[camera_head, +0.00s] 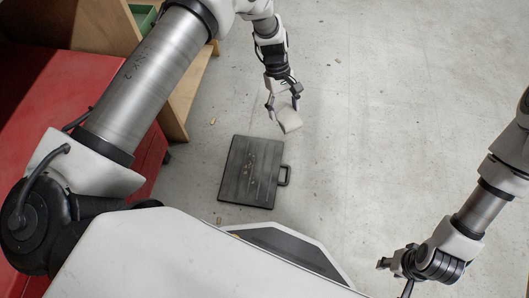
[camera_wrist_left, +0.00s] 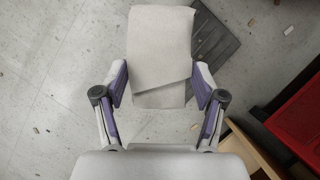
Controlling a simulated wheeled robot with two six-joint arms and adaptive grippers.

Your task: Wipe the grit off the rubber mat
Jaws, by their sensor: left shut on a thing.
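The dark rubber mat (camera_head: 238,185) lies flat on the floor in the head view, with a loop handle on its right side. Small pale yellowish bits of grit (camera_head: 249,169) lie near its middle. My left gripper (camera_head: 283,104) is shut on a whitish folded cloth (camera_head: 289,121), above and beyond the mat's upper right corner. In the left wrist view the cloth (camera_wrist_left: 160,50) hangs between the fingers and hides part of the mat (camera_wrist_left: 217,48). My right gripper (camera_head: 396,268) is at the lower right, away from the mat; its finger opening is unclear.
A red cabinet (camera_head: 85,75) and a wooden shelf unit (camera_head: 172,115) holding a green bin (camera_head: 143,14) stand at the left. Small chips, such as one tan piece (camera_head: 213,121), lie scattered on the grey floor. The floor right of the mat is clear.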

